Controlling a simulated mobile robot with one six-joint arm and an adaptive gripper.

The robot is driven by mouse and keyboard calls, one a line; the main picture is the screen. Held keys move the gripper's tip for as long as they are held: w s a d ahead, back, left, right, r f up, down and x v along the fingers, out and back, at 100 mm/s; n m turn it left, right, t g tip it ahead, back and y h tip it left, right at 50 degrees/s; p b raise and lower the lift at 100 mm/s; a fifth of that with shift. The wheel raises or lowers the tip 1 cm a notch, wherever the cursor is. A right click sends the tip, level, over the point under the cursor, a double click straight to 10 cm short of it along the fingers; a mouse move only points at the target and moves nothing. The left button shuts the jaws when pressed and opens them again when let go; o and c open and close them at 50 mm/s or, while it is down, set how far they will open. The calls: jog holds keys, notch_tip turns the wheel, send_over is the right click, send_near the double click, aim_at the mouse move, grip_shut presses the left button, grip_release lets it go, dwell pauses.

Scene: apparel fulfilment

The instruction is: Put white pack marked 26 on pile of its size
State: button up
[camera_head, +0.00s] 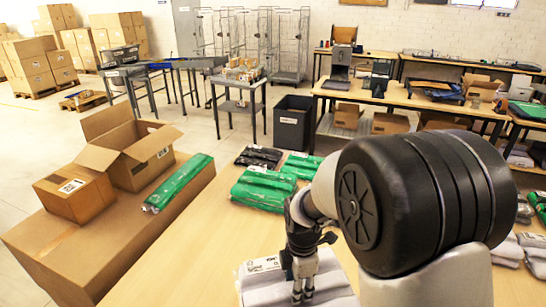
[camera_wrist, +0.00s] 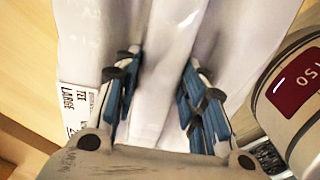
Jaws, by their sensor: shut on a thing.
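My gripper (camera_head: 303,285) points down over the near middle of the table and is shut on a white pack (camera_wrist: 150,40). In the wrist view, the blue-padded fingers (camera_wrist: 160,100) pinch its folded plastic. Its label (camera_wrist: 75,110) reads TEE LARGE, with a number starting with 2 that is partly hidden by the gripper. In the head view, white packaging (camera_head: 265,292) with a label shows beneath and around the fingers. I cannot tell there whether it is one pack or several, or whether it touches the table. Other white-grey packs (camera_head: 506,250) lie at the right edge, partly behind my arm.
Green packs (camera_head: 262,188) and dark packs (camera_head: 258,157) lie in piles at the table's far side. The table left of my gripper (camera_head: 190,260) is clear.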

aim_at(321, 288)
jog(key=d+m, duration=0.2)
jog(key=m, duration=0.3)
jog(key=d+m, duration=0.1)
jog(key=m, duration=0.4)
jog(key=d+m, duration=0.2)
jog(key=m, duration=0.2)
jog(key=shift+s+d+f+m, duration=0.15)
jog(key=shift+s+d+m, duration=0.15)
jog(key=shift+d+m, duration=0.1)
jog(key=m, duration=0.2)
jog(key=d+m, duration=0.1)
jog(key=m, duration=0.1)
jog(key=d+m, duration=0.1)
jog(key=m, duration=0.1)
jog(key=shift+s, duration=0.25)
